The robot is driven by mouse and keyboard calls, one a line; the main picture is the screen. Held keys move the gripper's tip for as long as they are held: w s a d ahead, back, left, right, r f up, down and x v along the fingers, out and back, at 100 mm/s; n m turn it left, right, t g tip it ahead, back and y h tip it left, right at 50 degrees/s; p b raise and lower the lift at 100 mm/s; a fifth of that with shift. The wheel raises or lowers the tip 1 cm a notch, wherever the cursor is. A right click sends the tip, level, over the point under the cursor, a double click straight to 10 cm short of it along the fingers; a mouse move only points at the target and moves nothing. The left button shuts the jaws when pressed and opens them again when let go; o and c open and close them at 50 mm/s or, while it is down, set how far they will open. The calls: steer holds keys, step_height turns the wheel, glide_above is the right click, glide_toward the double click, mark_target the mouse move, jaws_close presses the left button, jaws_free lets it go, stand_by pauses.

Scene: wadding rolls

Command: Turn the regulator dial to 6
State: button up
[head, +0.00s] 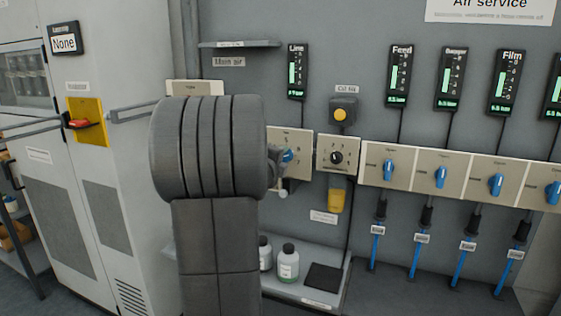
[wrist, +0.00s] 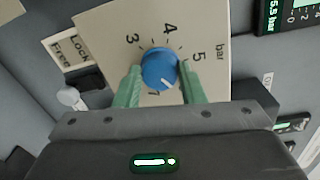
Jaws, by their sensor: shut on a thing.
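The regulator dial is a blue knob (wrist: 160,68) on a cream plate (wrist: 112,28), between my gripper's green fingers (wrist: 161,85) in the wrist view. My gripper is shut on it, one finger on each side. The printed 3, 4, 5 and "bar" show around the knob; no 6 is visible, and the right finger covers part of the scale. The knob's white mark points down and slightly right in the picture, clockwise past the 5. In the head view the blue dial (head: 288,156) shows just right of my arm, which hides part of the plate.
A "Lock/Free" label (wrist: 70,52) and a pale round-ended lever (wrist: 69,97) are left of the plate in the wrist view. The Line gauge (head: 297,85) hangs above; its display (wrist: 273,17) seems to read 5.5 bar. A black selector (head: 336,157) and several blue valves (head: 388,168) stand to the right.

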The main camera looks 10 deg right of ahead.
stand_by(0.4)
steer(key=o, duration=1)
steer(key=v, duration=1.3)
steer(key=shift+s+p, duration=0.4)
steer(key=shift+p, duration=0.05)
steer(key=shift+a, duration=0.15)
steer(key=x, duration=1.4)
steer(key=shift+b, duration=0.4)
